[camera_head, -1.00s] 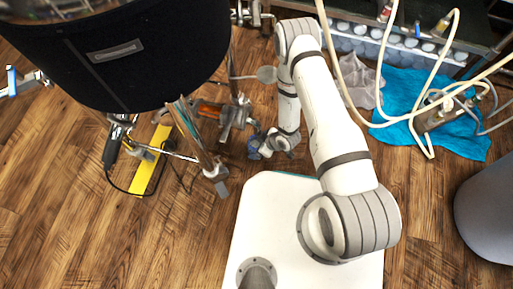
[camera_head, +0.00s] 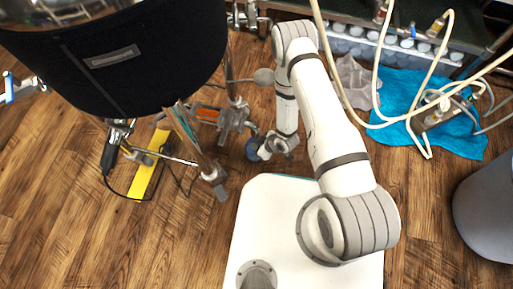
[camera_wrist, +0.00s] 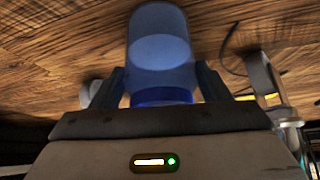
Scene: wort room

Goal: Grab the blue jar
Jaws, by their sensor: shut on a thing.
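The blue jar (camera_wrist: 160,52) shows in the wrist view, between the two dark fingers of my gripper (camera_wrist: 158,88). It is translucent blue with a darker blue band at the end near the palm. My gripper is shut on it. In the head view my gripper (camera_head: 268,150) is small and low near the wood floor, beside the white base.
A large black-wrapped kettle (camera_head: 130,55) fills the upper left, with metal legs and clamps below it. A yellow spirit level (camera_head: 150,170) and a cable lie on the floor. A blue cloth (camera_head: 400,95), hoses and a grey bin (camera_head: 487,205) are at the right.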

